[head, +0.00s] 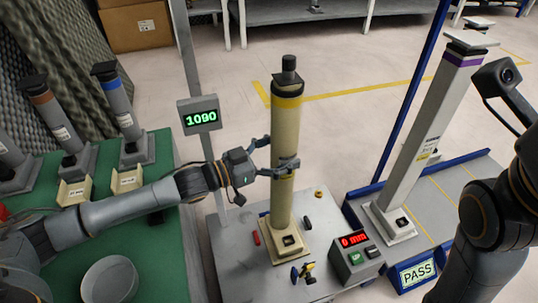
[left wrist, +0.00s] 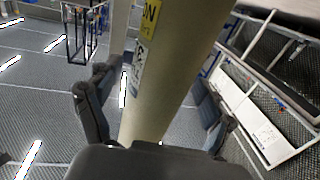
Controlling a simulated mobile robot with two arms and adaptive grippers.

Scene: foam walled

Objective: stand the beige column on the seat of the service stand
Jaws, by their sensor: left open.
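The beige column (head: 283,200) stands upright, with a black cap, a yellow band and a square foot, on the grey top of the service stand (head: 230,265). Its foot looks seated there, but whether it is fully down on the seat I cannot tell. My left gripper (head: 276,156) is open, with its fingers around the column at mid-height. In the left wrist view the column (left wrist: 165,75) passes between the spread fingers, and gaps show beside it. My right arm shows at the right edge of the head view; its fingers are out of the picture.
A control box (head: 357,248) reading 0 mm and small tools sit on the stand. A display (head: 199,114) reads 1090. A grey column (head: 425,145) with a purple band stands on the blue-edged bench marked PASS (head: 416,272). Shorter columns (head: 122,115) stand on the green table at left.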

